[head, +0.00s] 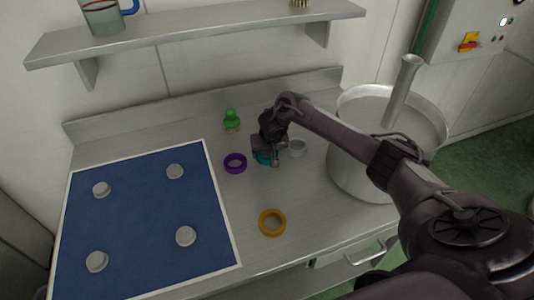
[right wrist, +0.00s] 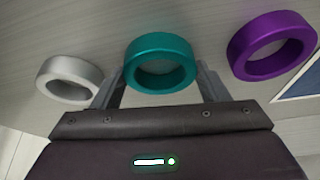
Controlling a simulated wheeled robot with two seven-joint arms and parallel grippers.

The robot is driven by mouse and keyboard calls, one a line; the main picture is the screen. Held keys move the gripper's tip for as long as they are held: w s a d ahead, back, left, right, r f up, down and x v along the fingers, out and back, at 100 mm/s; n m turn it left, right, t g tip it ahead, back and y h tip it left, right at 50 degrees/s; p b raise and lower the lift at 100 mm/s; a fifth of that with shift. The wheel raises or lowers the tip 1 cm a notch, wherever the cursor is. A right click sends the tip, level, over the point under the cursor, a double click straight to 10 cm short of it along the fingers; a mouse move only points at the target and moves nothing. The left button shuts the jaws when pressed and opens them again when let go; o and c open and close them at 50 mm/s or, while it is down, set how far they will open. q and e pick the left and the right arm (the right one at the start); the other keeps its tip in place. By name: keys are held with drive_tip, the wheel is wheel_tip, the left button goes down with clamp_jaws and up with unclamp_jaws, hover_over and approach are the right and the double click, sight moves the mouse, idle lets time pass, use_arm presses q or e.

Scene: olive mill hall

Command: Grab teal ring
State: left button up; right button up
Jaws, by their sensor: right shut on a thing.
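The teal ring (right wrist: 160,63) is between the two fingers of my right gripper (right wrist: 160,88) in the right wrist view, with a finger against each side. In the head view the teal ring (head: 263,160) is mostly hidden under my right gripper (head: 267,156), which points down at the steel counter. My right gripper is shut on the ring. I cannot tell whether the ring still touches the counter. My left gripper is not in either view.
A purple ring (head: 235,163) lies left of my right gripper and a grey ring (head: 297,148) right of it. An orange ring (head: 272,223) lies nearer. A green object (head: 232,120) stands behind. A blue board (head: 140,215) with white pegs is left; a large steel pot (head: 350,165) is right.

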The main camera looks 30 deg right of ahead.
drive_tip(key=shift+r, duration=0.15)
wheel_tip(320, 180, up, 20)
drive_tip(key=p, duration=0.6)
